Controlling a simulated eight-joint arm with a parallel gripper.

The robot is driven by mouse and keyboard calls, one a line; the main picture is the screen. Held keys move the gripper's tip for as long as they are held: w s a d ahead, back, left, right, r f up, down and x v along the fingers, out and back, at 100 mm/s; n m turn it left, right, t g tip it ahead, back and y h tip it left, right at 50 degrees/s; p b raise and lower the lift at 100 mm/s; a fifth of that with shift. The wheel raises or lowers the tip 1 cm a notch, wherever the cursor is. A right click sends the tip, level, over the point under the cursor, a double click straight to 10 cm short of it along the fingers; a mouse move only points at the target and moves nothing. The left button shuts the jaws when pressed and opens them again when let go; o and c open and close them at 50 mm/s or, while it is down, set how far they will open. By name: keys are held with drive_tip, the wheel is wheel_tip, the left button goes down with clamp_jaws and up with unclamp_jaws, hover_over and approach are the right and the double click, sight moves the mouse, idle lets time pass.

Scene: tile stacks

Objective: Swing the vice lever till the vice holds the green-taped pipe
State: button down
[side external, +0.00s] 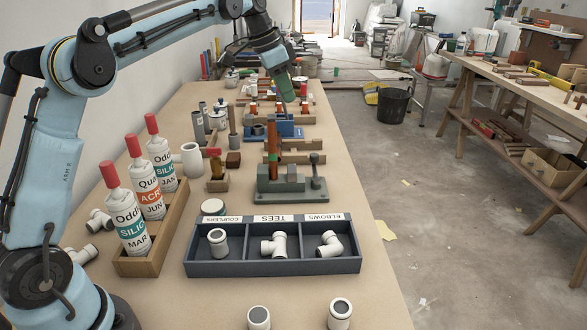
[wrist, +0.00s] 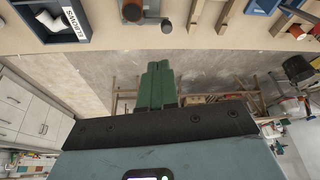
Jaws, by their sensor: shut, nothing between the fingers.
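A grey-green vice (side external: 290,187) stands on the bench behind the fittings tray. An upright copper-coloured pipe (side external: 272,140) with a green band low on it stands at the vice's jaws. I cannot tell whether the jaws touch it. The vice lever (side external: 315,168), a short dark post with a round knob, stands at the right end of the vice. My gripper (side external: 287,90) is above and beyond the vice, apart from it, with its green fingers shut and empty. The fingers also show in the wrist view (wrist: 157,84), with part of the vice at the top edge.
A blue vice (side external: 287,127) and more pipes stand behind. A dark tray (side external: 273,265) with white fittings lies in front. A wooden box (side external: 153,235) holds several sealant tubes at left. A red-handled hammer-like tool (side external: 215,170) stands left of the vice. The bench's right edge is close.

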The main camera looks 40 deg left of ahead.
wheel_tip(320, 180, down, 3)
drive_tip(key=w+a, duration=0.2)
approach(315, 168)
drive_tip(key=f, duration=0.1)
drive_tip(key=a+f, duration=0.1)
drive_tip(key=w+f, duration=0.1)
drive_tip(key=shift+a+f+m, duration=0.25)
drive_tip(key=shift+m, duration=0.15)
drive_tip(key=shift+w+d+m+g+h, duration=0.15)
drive_tip(key=shift+w+m+g+h, duration=0.15)
drive_tip(key=shift+w+m+h, duration=0.35)
idle(0.5)
drive_tip(key=shift+w+d, duration=1.05)
drive_tip(key=shift+w, duration=0.2)
drive_tip(key=shift+w+d+y, duration=0.25)
drive_tip(key=shift+w+d, duration=0.05)
drive_tip(key=shift+d, duration=0.1)
drive_tip(key=shift+w+d, duration=0.1)
drive_tip(key=shift+d, duration=0.4)
idle(0.6)
